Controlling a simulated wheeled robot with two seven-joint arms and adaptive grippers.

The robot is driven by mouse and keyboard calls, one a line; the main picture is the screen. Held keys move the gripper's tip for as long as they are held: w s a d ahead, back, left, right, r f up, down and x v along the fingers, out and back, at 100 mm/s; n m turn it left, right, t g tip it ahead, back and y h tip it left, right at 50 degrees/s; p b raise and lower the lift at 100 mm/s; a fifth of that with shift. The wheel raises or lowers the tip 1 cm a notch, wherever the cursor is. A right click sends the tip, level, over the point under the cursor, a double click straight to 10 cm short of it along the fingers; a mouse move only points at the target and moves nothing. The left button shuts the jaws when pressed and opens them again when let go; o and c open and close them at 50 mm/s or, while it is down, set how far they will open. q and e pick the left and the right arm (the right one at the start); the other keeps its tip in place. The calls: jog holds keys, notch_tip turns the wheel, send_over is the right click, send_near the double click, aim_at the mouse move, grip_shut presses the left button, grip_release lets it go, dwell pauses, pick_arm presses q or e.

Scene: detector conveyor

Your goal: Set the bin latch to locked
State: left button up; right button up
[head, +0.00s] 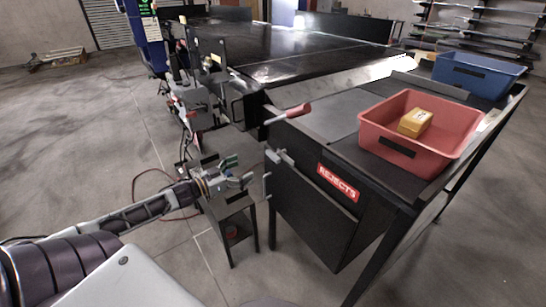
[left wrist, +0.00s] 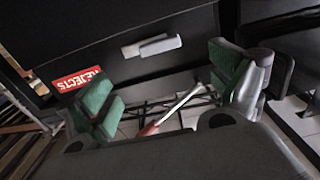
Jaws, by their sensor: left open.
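The dark reject bin (head: 310,217) hangs under the work table and bears a red REJECTS label (head: 338,182). A small pale grey latch (head: 279,157) sits at the bin's upper left edge. In the left wrist view the latch (left wrist: 151,46) lies crosswise on the dark front, beyond the fingers. My left gripper (head: 248,180) is open and empty, just left of and below the latch, apart from it. Its green-padded fingers (left wrist: 165,90) stand wide apart in the wrist view. My right gripper is not in view.
A red-handled lever (head: 290,114) sticks out above the latch. A red tray (head: 410,150) with a yellow box (head: 415,122) and a blue tray (head: 478,72) stand on the table. A small dark stand (head: 236,215) is below my left gripper. Open floor lies left.

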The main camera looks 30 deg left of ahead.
pick_arm(q)
jog(key=b, duration=0.1)
send_near(271, 157)
jog(key=shift+x, duration=1.8)
jog(key=shift+w+d, duration=0.15)
jog(key=shift+w, duration=0.45)
jog(key=shift+x, duration=0.8)
jog(key=shift+w+d, duration=0.15)
jog(key=shift+w, duration=0.2)
jog(key=shift+x, duration=0.85)
jog(key=shift+w+d, duration=0.15)
jog(key=shift+w, duration=0.25)
jog(key=shift+w+d+b, duration=0.25)
jog(key=shift+w+b, duration=0.05)
jog(key=shift+w, duration=0.35)
jog(key=c, duration=1.5)
jog(key=shift+o, duration=0.2)
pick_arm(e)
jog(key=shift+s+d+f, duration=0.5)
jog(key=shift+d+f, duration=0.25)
